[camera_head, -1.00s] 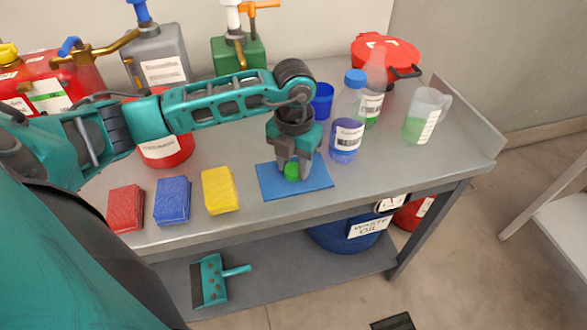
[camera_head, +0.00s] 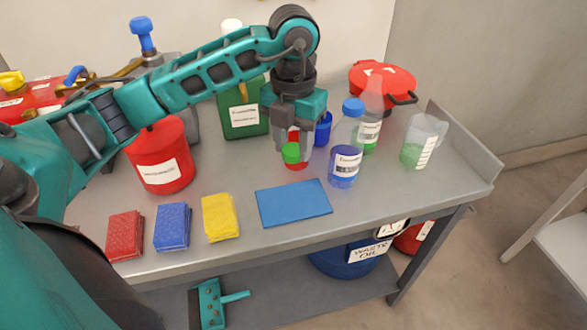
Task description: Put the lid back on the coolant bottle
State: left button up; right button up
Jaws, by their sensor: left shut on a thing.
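My left gripper (camera_head: 292,150) points down and is shut on a green lid (camera_head: 291,154), held in the air above the back middle of the bench. A clear bottle with green liquid (camera_head: 370,122) stands to the right, partly behind a blue-capped bottle (camera_head: 346,155) of blue liquid. No cap shows on its narrow clear top, so it looks like the open coolant bottle; its label is too small to read. The lid is to the left of both bottles, apart from them. A blue mat (camera_head: 293,204) lies bare on the bench. My right gripper is not in view.
A red cup (camera_head: 298,164) is just behind the lid, and a blue cup (camera_head: 323,130) is beside the gripper. A measuring jug (camera_head: 422,142) and red lidded container (camera_head: 382,78) stand at right. Sponges, including a yellow one (camera_head: 219,217), lie at front left.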

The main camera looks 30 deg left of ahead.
aim_at(293, 148)
pick_arm(q)
notch_tip(293, 148, up, 7)
jog(key=shift+r+p, duration=0.1)
jog(key=shift+p, duration=0.35)
